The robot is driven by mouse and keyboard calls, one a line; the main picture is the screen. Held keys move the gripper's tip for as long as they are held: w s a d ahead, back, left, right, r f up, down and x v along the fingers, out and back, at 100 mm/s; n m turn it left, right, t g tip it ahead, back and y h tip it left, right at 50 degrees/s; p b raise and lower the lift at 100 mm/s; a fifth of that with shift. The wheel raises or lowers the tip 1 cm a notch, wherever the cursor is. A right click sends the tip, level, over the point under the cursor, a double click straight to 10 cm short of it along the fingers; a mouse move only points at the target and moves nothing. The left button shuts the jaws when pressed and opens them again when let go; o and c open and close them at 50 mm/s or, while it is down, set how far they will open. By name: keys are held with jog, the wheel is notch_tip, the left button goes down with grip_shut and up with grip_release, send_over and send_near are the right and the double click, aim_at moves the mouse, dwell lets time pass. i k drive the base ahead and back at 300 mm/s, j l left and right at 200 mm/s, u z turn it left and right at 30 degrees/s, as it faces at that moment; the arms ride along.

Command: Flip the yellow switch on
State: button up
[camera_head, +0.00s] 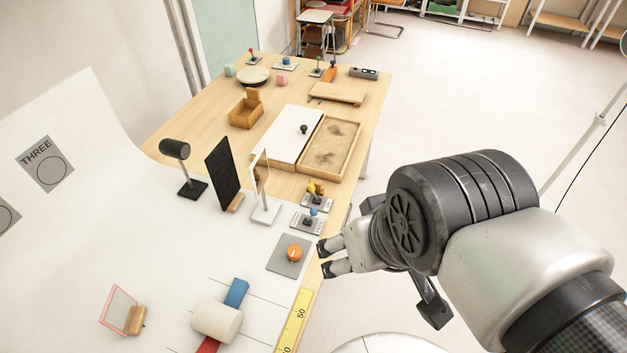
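The yellow switch (312,187) is a small lever with a yellow handle on a grey plate, near the right edge of the table. Its handle is small in the picture, and I cannot tell which position it is in. A similar switch with a blue knob (314,211) stands just in front of it. My gripper (325,258) is at the table's right edge, in front of both switches and to the right of an orange knob. Its two fingers point left and are apart, with nothing between them.
The orange knob (295,252) sits on a grey plate close to my fingertips. A framed upright panel on a white stand (265,209) and a black panel (223,172) stand left of the switches. A wooden sand tray (357,147) lies behind.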

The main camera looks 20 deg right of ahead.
aim_at(311, 187)
jog(key=i+l+u, duration=0.1)
jog(key=i+l, duration=0.7)
